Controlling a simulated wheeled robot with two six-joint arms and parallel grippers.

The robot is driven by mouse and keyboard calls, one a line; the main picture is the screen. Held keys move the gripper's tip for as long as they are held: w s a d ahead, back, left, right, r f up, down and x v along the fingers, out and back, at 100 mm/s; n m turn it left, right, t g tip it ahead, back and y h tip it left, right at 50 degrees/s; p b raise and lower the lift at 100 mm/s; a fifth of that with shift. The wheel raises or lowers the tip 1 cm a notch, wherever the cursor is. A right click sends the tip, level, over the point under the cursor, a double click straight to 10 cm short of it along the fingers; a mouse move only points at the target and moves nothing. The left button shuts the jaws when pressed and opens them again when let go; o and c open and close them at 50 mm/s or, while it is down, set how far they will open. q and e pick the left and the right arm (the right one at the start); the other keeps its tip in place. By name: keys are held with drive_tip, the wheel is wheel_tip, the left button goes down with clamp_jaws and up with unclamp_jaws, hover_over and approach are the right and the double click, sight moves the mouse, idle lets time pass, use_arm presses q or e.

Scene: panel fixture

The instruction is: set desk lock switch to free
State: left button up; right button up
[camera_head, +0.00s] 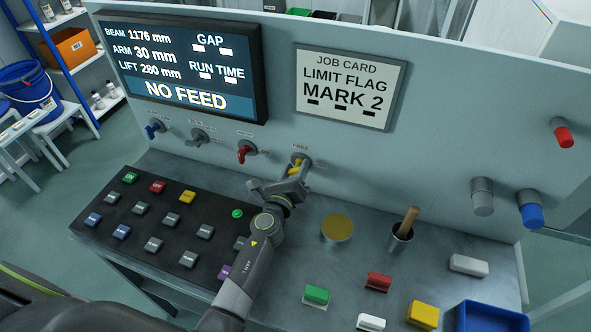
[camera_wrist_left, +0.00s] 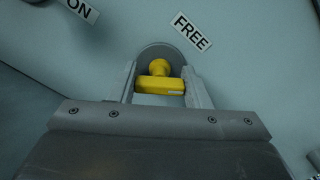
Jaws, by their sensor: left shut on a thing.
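The yellow desk lock switch (camera_head: 297,167) sits on a round grey plate on the upright panel, right of the other knobs. A FREE label stands above it. In the left wrist view the yellow handle (camera_wrist_left: 160,84) lies nearly level between the fingers, below and left of the FREE label (camera_wrist_left: 191,31). My left gripper (camera_head: 290,180) is at the switch. It also shows in the left wrist view (camera_wrist_left: 160,92), with its fingers on both sides of the handle, shut on it. The second label by the switch is too small to read. My right gripper is not in view.
Blue (camera_head: 154,130), grey (camera_head: 199,136) and red (camera_head: 246,151) knobs line the panel to the left. A screen (camera_head: 185,65) reads NO FEED. A button board (camera_head: 160,222) lies below my left arm. A cup (camera_head: 402,233), several blocks and a blue tray (camera_head: 490,318) stand at the right.

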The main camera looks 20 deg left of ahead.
use_arm(q)
drive_tip(key=n, duration=0.6)
drive_tip(key=shift+n, duration=0.3)
drive_tip(key=n, duration=0.4)
drive_tip(key=shift+a+f, duration=0.1)
drive_tip(key=shift+n, duration=0.3)
drive_tip(key=o, duration=1)
